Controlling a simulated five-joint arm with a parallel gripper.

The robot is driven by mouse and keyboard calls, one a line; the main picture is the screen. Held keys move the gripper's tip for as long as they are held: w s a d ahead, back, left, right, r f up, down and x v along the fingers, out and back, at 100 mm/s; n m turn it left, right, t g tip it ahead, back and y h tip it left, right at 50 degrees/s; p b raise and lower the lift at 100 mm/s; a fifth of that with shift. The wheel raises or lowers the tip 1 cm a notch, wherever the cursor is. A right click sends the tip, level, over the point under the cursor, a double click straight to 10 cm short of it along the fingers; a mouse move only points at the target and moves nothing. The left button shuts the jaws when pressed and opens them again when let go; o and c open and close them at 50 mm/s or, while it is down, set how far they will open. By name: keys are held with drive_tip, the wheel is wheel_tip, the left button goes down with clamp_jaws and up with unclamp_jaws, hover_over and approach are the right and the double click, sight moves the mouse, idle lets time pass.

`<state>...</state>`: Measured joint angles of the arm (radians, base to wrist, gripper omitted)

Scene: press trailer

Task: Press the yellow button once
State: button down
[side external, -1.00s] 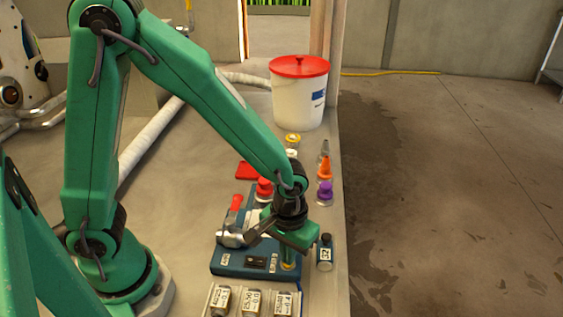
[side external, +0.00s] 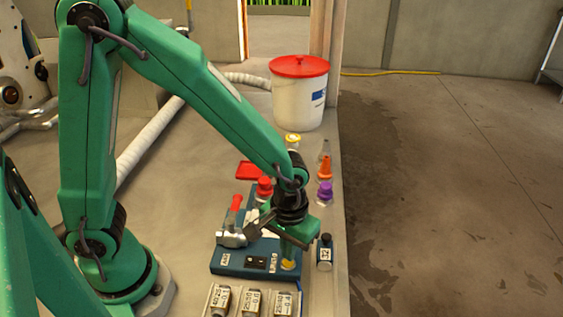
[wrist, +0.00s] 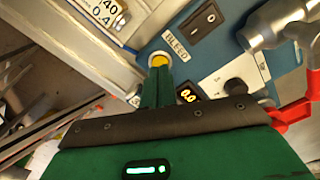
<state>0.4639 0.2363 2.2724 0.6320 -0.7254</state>
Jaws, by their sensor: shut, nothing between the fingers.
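The yellow button (side external: 289,265) is a round cap at the front right corner of a blue panel (side external: 228,262). In the wrist view the yellow button (wrist: 159,60) shows just beyond my fingertips, by a label reading BLEED. My gripper (side external: 288,256) is shut and empty, pointing down right above the button. In the wrist view my gripper (wrist: 158,74) covers the near edge of the button. I cannot tell whether the tips touch it.
A black switch (side external: 256,261) and a metal fitting with a red handle (side external: 236,203) are on the panel. A white bucket (side external: 298,95) stands behind.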

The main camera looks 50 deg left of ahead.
wheel_tip(320, 180, up, 9)
idle(1.1)
drive_tip(key=shift+a+r, duration=0.1)
drive_tip(key=shift+r, duration=0.1)
idle(0.4)
drive_tip(key=s+a+r+m+t, duration=0.1)
drive_tip(key=s+a+r+t, duration=0.1)
drive_tip(key=a+r, duration=0.3)
drive_tip(key=s+a+r+m+t, duration=0.2)
drive_tip(key=s+a+r, duration=0.3)
drive_tip(key=a, duration=0.4)
drive_tip(key=shift+s+a+t, duration=0.15)
drive_tip(key=shift+a+t, duration=0.2)
drive_tip(key=shift+t, duration=0.45)
